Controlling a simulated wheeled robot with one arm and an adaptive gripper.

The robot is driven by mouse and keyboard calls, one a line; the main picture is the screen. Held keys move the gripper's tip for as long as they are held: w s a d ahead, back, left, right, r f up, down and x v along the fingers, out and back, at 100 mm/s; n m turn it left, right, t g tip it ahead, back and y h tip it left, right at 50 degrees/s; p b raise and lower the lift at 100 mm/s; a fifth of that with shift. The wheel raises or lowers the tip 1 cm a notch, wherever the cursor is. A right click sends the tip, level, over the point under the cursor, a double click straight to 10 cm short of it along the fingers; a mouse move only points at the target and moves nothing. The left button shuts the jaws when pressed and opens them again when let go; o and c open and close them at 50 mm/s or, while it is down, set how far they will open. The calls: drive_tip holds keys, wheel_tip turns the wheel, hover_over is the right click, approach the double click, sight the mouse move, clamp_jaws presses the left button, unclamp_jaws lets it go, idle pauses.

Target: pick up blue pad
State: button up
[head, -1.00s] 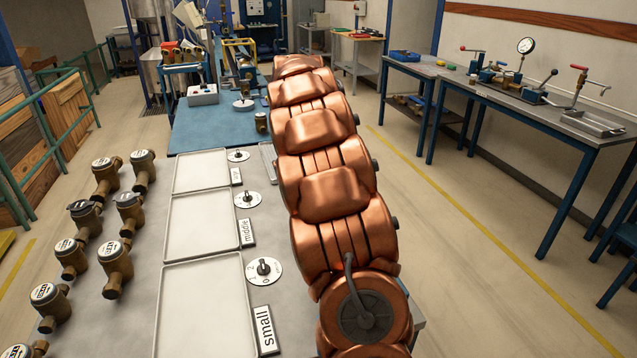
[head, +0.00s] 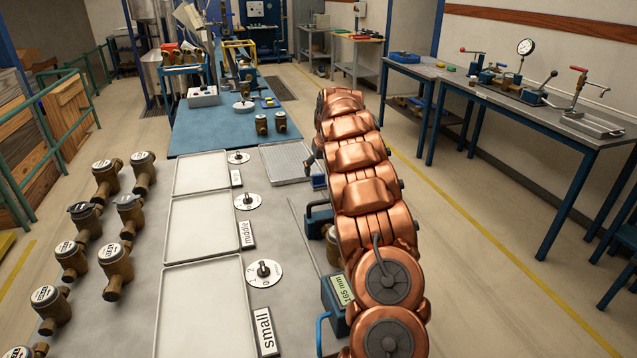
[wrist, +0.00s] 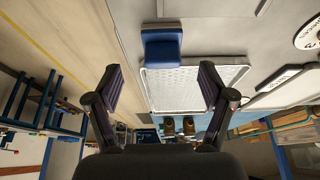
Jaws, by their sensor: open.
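In the wrist view, my gripper (wrist: 160,78) is open and empty, with its two dark fingers wide apart. A blue block (wrist: 163,48), which looks like a pad, shows beyond the fingertips and roughly centred between them, apart from both. It sits at a corner of a pale ribbed tray (wrist: 190,92). In the head view, a small blue piece (head: 318,182) shows at the right near corner of the same tray (head: 283,165), partly beside my copper arm. I cannot tell for sure that it is the pad. My gripper is mostly hidden behind my arm there.
Three white trays (head: 203,225) with dials lie mid-bench. Several brass meters (head: 116,263) stand at left. A blue device with a "165 mm" display (head: 336,300) is close to my arm. Small blue and yellow pieces (head: 269,102) lie on the blue bench (head: 200,128) behind.

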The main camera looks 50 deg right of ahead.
sight(319, 175)
drive_tip(key=shift+p+x, duration=1.05)
drive_tip(key=shift+x, duration=1.45)
drive_tip(key=shift+w+a, duration=0.15)
drive_tip(key=shift+w, duration=0.05)
drive_tip(key=shift+c, duration=0.3)
drive_tip(key=c, duration=1.2)
